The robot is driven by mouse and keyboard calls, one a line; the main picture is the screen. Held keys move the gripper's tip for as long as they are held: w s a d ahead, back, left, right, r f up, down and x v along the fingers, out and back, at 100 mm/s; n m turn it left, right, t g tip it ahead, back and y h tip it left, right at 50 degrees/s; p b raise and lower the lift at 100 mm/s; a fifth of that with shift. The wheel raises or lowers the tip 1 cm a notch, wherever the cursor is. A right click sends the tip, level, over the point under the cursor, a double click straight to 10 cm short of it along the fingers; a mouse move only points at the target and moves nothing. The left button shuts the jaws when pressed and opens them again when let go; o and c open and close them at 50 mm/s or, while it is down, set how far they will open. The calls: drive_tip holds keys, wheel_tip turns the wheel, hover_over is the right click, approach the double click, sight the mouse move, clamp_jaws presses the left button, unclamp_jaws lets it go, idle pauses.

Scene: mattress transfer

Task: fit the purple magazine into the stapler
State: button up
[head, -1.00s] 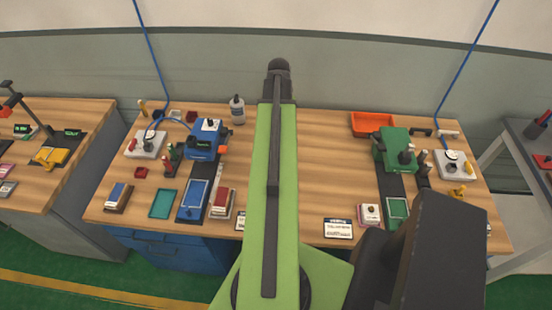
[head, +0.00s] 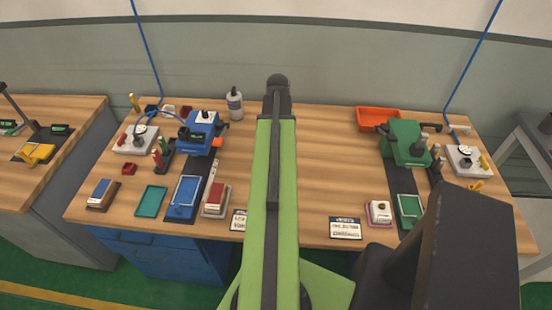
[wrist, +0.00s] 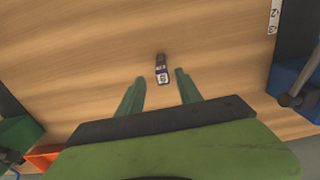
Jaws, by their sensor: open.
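A small block with a dark end, a purple body and a white label, seemingly the purple magazine (wrist: 161,67), lies on the bare bench wood in the wrist view. My gripper (wrist: 159,77) is open; its two green fingers point toward the block, which shows between their tips with clear gaps on both sides. I cannot tell the height above the wood. In the head view my arm hides the block and the gripper. Two machines could be the stapler: a blue one (head: 202,132) at left and a green one (head: 405,145) at right. I cannot tell which.
An orange tray (head: 378,119) stands at the back right and a white bottle (head: 235,104) at the back left. Red-topped stacked pads (head: 216,200), a teal tray (head: 151,200) and a white card (head: 345,228) lie near the front edge. Wood around the block is clear.

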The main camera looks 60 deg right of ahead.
drive_tip(key=f+b, duration=0.5)
drive_tip(key=shift+w+a+f, duration=0.15)
drive_tip(key=shift+a+f, duration=0.05)
drive_tip(key=shift+a, duration=0.1)
drive_tip(key=shift+r, duration=0.2)
clamp_jaws()
